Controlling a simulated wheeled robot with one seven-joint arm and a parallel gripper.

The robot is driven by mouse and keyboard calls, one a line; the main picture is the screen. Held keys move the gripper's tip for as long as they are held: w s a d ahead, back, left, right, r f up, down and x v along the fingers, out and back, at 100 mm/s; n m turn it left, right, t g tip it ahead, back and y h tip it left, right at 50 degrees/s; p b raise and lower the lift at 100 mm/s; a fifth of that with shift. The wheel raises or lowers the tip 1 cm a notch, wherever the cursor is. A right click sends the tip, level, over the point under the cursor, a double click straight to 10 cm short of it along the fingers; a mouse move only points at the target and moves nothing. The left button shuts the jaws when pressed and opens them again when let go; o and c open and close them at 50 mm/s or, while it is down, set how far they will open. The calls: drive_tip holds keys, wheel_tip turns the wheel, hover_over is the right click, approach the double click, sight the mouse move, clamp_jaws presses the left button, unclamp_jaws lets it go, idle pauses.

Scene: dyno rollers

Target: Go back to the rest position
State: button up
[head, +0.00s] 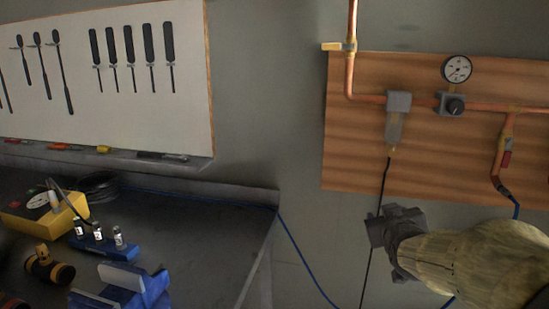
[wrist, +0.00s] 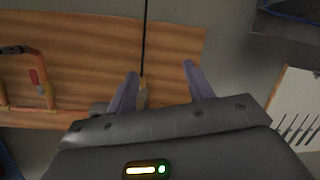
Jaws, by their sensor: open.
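My gripper (head: 378,230) is at the lower right of the head view, in front of the wall below the wooden board (head: 345,150). In the wrist view my gripper (wrist: 160,82) has its two fingers spread apart, with nothing clasped between them. A thin black line (head: 384,180) hangs from the filter unit (head: 395,118) and passes behind my gripper. In the wrist view the black line (wrist: 144,40) shows between the fingers, with a brass fitting (wrist: 142,92) near the left finger. I cannot tell whether they touch.
Copper pipes (head: 425,103), a pressure gauge (head: 457,69) and a red-handled valve (head: 506,158) are on the board. The workbench (head: 205,225) at left carries a yellow device (head: 45,215), a blue vise (head: 135,288) and small bottles. A blue hose (head: 300,255) hangs off the bench's right edge.

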drive_tip(key=s+a+f+g+y, duration=0.1)
drive_tip(key=s+a+f+g, duration=0.3)
drive_tip(key=s+f, duration=0.3)
drive_tip(key=s+a+f+m+g+y, duration=0.1)
drive_tip(key=s+a+f+g, duration=0.35)
drive_tip(key=f, duration=0.35)
drive_tip(key=s+a+f+g+y, duration=0.1)
drive_tip(key=s+a+f+g, duration=0.2)
drive_tip(key=s+f, duration=0.4)
wheel_tip(320, 180, up, 20)
drive_tip(key=p, duration=2.1)
drive_tip(key=shift+w+a, duration=0.15)
drive_tip(key=shift+a, duration=0.05)
